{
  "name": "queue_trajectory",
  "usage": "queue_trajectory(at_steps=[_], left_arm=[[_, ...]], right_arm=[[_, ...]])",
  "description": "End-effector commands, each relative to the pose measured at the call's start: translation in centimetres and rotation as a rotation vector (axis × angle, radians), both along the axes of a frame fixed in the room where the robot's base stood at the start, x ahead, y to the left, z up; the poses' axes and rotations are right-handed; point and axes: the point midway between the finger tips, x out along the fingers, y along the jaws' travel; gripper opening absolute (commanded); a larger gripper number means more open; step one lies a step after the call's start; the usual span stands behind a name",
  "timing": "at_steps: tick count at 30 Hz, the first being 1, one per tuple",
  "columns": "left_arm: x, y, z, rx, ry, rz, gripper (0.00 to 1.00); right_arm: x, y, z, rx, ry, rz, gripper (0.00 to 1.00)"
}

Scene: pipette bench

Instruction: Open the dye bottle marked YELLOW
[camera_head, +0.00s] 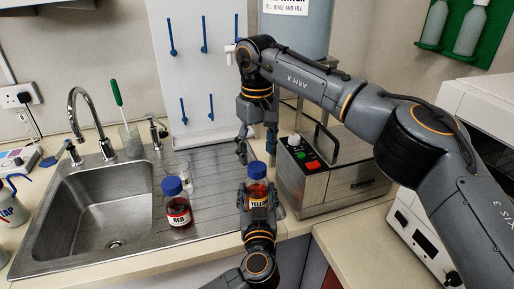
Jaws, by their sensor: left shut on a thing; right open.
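The bottle labelled YELLOW (258,202) stands upright near the right end of the drainboard, with its blue cap (257,170) on top. My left gripper (258,193) comes from below and is shut on the bottle's body, partly covering the label. My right gripper (256,153) hangs just above the cap, fingers pointing down and open. From this view I cannot tell whether its fingertips touch the cap.
A RED bottle (178,207) with a blue cap stands on the drainboard (222,202), near a small clear glass (185,172). The sink (105,212) is at left. A metal bath (335,175) stands close at right, by my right arm.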

Motion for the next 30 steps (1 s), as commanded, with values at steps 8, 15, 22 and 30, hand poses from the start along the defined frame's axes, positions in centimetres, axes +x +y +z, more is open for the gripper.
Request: queue_trajectory(at_steps=[8,15,22,30], left_arm=[[0.0,0.0,0.0,0.0,0.0,0.0,0.0],[0.0,0.0,0.0,0.0,0.0,0.0,0.0],[0.0,0.0,0.0,0.0,0.0,0.0,0.0],[0.0,0.0,0.0,0.0,0.0,0.0,0.0]], right_arm=[[0.0,0.0,0.4,0.0,0.0,-0.482,0.61],[0.0,0.0,0.9,-0.002,0.0,-1.005,0.61],[0.0,0.0,1.3,-0.004,-0.001,-1.505,0.61],[0.0,0.1,1.8,-0.005,-0.002,-2.092,0.61]])
